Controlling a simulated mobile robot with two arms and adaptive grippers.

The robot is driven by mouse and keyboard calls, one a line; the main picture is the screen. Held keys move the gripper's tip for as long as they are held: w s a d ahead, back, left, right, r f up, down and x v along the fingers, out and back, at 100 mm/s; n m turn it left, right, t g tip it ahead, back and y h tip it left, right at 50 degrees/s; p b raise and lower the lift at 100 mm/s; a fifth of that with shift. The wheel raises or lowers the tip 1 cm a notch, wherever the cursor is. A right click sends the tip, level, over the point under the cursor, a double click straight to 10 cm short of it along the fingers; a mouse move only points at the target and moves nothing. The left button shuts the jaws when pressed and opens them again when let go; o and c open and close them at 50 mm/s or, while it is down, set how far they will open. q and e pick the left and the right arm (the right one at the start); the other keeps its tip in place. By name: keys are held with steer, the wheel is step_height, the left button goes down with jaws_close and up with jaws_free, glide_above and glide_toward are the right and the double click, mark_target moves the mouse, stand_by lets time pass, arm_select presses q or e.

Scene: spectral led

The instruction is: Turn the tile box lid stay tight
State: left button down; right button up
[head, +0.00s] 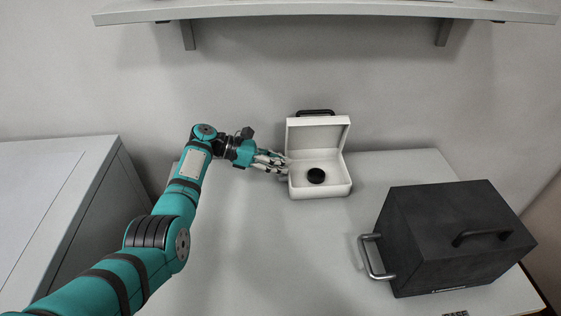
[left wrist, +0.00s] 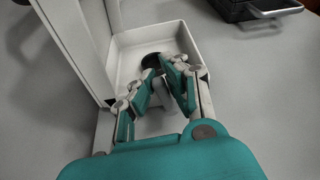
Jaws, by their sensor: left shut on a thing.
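The white tile box (head: 320,192) stands on the table with its lid (head: 318,135) raised at the back. A round black thing (head: 316,176) lies inside it; in the left wrist view it shows partly behind my fingers. My left gripper (head: 284,163) is at the box's left side. In the left wrist view its fingers (left wrist: 164,78) are closed around a small pale part, the lid stay (left wrist: 165,102), by the box wall. The fingers hide much of the stay, and I cannot tell how tight it is. My right gripper is not in view.
A large black case (head: 450,240) with a metal handle stands at the right of the table. A grey cabinet (head: 60,200) is at the left and a shelf (head: 320,10) hangs above. The table front (head: 270,260) is clear.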

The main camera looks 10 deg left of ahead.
arm_select(q)
steer(key=shift+r+p, duration=0.15)
steer(key=shift+p, duration=0.3)
steer(key=m+p, duration=0.1)
steer(key=p, duration=0.1)
steer(key=s+m+t+p, duration=0.1)
steer(key=p, duration=0.2)
steer(key=shift+s+d+r+t, duration=0.15)
steer(key=shift+s+t, duration=0.15)
steer(key=shift+s+d+f+m+p, duration=0.1)
steer(key=shift+s+f+m+p, duration=0.15)
steer(key=shift+m+p, duration=0.45)
steer(key=shift+s+f+m+t+y+p, duration=0.3)
steer(key=shift+s+m+t+p, duration=0.2)
steer(key=shift+m+t, duration=0.25)
steer(key=shift+r, duration=0.1)
steer(key=c, duration=1.6)
jaws_free()
steer(key=shift+o, duration=1.3)
